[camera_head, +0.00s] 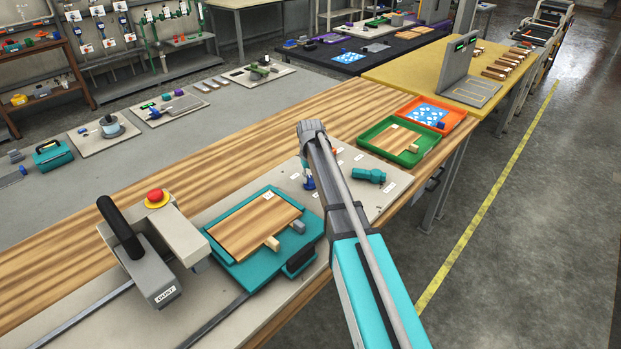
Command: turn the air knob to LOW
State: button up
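A pale panel (397,187) with several small white labels lies on the wooden bench, right of the teal tray. A small dark blue part (309,183) shows on or just above this panel, left of my arm; it may be the air knob, but I cannot tell. Its setting and the label wording are too small to read. A teal fitting (369,175) lies on the panel right of my arm. My arm reaches over the panel from the lower right and covers its middle. My gripper's fingers cannot be made out behind the arm.
A grey press with a black handle (119,228) and a red button (155,195) stands at left. The teal tray (248,277) holds a wooden board (250,225). Green (424,152) and orange trays (458,116) sit further right. The floor on the right is clear.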

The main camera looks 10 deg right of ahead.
grip_shut()
jog(key=shift+n, duration=3.2)
jog(key=o, duration=0.6)
grip_release()
jog(key=shift+o, duration=0.2)
jog(key=shift+m, duration=0.3)
